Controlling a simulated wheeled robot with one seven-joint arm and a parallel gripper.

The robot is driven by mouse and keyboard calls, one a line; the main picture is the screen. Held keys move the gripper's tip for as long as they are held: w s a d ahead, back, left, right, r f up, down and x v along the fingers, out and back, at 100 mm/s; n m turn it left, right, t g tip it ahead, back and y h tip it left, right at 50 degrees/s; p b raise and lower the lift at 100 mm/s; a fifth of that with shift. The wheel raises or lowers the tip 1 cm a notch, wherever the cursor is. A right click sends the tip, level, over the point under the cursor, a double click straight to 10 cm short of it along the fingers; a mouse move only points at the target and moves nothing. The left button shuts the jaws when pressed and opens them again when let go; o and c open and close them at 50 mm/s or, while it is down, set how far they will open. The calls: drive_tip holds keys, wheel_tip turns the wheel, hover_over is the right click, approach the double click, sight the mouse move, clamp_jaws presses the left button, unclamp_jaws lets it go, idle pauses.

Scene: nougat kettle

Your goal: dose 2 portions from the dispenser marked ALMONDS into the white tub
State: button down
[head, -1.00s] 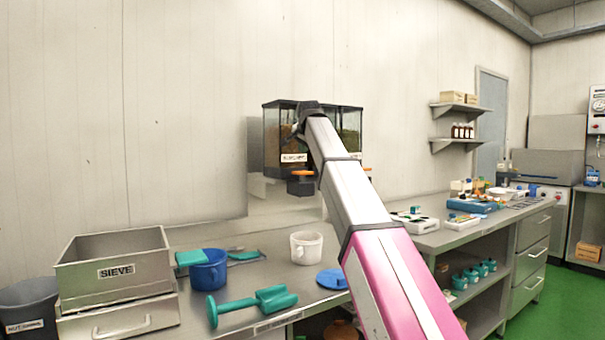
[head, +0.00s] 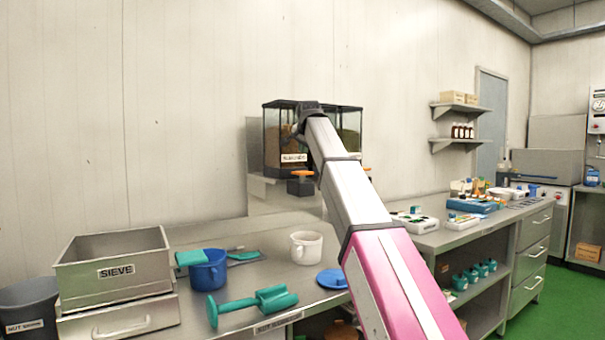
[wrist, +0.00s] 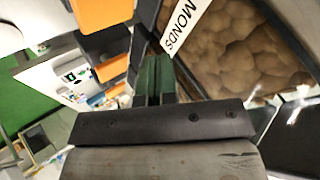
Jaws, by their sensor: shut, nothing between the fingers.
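The dispenser marked ALMONDS (head: 283,137) is a clear bin with a dark frame on the wall at the back of the bench, with an orange knob (head: 302,173) below its front. In the wrist view its label (wrist: 187,24) reads "MONDS" and brown nuts (wrist: 240,50) show behind the clear front. My gripper (wrist: 158,62) is shut and empty, close in front of the bin beside the label. In the head view my arm hides it. The white tub (head: 306,247) stands upright on the bench below; its contents cannot be seen.
A second bin (head: 348,128) stands to the right, partly behind my arm. On the bench are a steel SIEVE box (head: 115,270), a blue jug (head: 208,270), a teal scoop (head: 255,305) and a blue lid (head: 333,279).

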sight(303, 173)
wheel_tip(303, 173, up, 4)
drive_tip(key=shift+f, duration=0.1)
idle(0.4)
drive_tip(key=shift+f, duration=0.1)
drive_tip(key=shift+f, duration=4.3)
drive_tip(key=shift+f, duration=0.15)
drive_tip(key=shift+f, duration=0.25)
